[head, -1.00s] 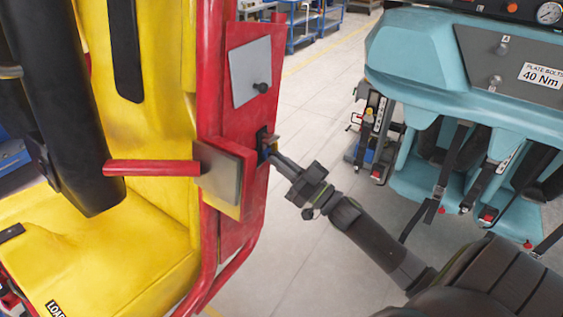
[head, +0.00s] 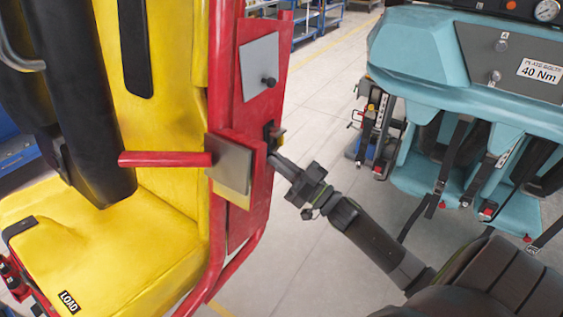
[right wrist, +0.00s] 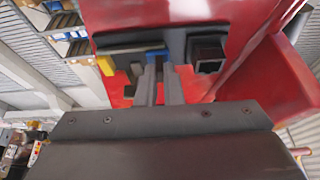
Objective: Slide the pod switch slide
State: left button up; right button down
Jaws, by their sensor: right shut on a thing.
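The switch sits on the narrow side of the red pod panel (head: 258,190). Its dark housing (head: 269,133) shows in the head view; the right wrist view shows a small blue slide piece (right wrist: 156,56) at a dark bar. My right gripper (head: 273,161) reaches the panel from the right. Its two grey fingers (right wrist: 158,72) are shut on the blue piece, which shows between their tips. In the head view the fingers hide the blue piece. My left gripper is not in view.
A yellow block (right wrist: 105,65) and a dark square socket (right wrist: 208,53) flank the blue piece. A grey plate (head: 230,165) and red bar (head: 165,159) stand left of the switch.

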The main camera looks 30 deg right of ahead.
jog(key=c, duration=1.8)
grip_release()
jog(key=shift+a, duration=0.1)
jog(key=shift+o, duration=1.2)
jog(key=shift+s+a+r, duration=0.1)
jog(key=shift+s+a, duration=0.05)
jog(key=shift+a, duration=0.1)
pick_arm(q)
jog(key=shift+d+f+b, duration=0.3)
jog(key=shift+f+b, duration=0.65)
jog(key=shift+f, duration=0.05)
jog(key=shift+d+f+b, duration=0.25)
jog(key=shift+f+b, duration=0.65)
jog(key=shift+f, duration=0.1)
pick_arm(e)
jog(key=v, duration=1.7)
jog(key=shift+s, duration=0.2)
jog(key=shift+d, duration=0.15)
